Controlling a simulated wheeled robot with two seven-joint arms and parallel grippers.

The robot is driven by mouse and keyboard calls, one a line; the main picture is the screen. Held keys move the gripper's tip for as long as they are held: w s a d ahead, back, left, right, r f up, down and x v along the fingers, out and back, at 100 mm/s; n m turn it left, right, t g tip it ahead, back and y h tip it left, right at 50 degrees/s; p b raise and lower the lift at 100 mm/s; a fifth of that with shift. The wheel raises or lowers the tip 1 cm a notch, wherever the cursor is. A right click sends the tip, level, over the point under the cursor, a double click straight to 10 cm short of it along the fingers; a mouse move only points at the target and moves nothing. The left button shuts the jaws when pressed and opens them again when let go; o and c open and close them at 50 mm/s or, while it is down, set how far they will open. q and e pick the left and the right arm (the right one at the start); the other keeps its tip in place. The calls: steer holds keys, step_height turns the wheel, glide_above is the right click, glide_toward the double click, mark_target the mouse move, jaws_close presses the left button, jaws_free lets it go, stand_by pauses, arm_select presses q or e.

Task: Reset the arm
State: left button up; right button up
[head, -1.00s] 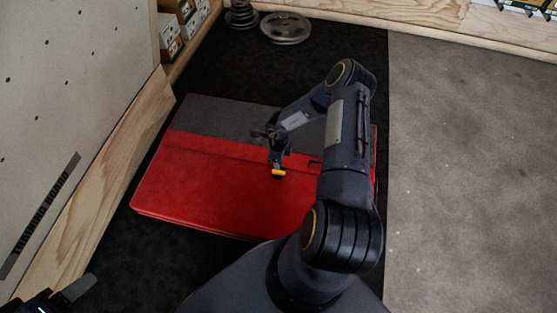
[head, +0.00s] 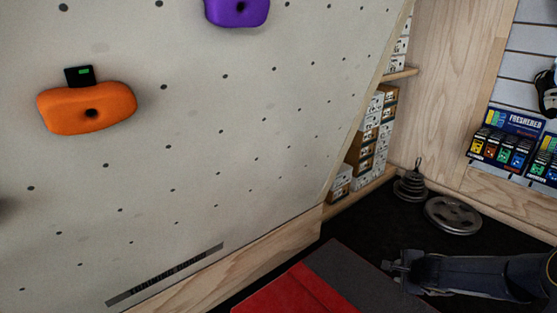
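My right arm comes in at the lower right in the head view. Its gripper (head: 394,265) points left, above or beside the grey-and-red mat (head: 345,272). The fingers are small and dark, so I cannot tell whether they are open or shut, and I see no object clearly held there. My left gripper is not in view.
A pale climbing wall (head: 200,130) fills the left. It carries an orange hold (head: 115,108), with a small black green-marked box (head: 79,76) at its top, and a purple hold (head: 238,10). Weight plates (head: 452,215) lie on the black floor near shelved boxes (head: 370,130).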

steer(key=s+a+r+n+t+y, duration=0.25)
steer(key=a+r+n, duration=0.3)
steer(key=r, duration=0.65)
steer(key=s+a+r+n+g+y, duration=0.2)
steer(key=s+a+r+n, duration=0.5)
steer(key=s, duration=0.4)
steer(key=s+a+f+n+g, duration=0.1)
steer(key=s+a+n, duration=0.15)
steer(key=s, duration=0.75)
steer(key=s+a+f+n+g, duration=0.1)
steer(key=s+n+g, duration=0.15)
steer(key=s, duration=0.85)
step_height(320, 180, up, 31)
steer(key=p, duration=3.1)
steer(key=shift+w+n, duration=0.3)
steer(key=shift+n, duration=0.05)
steer(key=shift+d+h, duration=0.1)
steer(key=shift+h, duration=0.15)
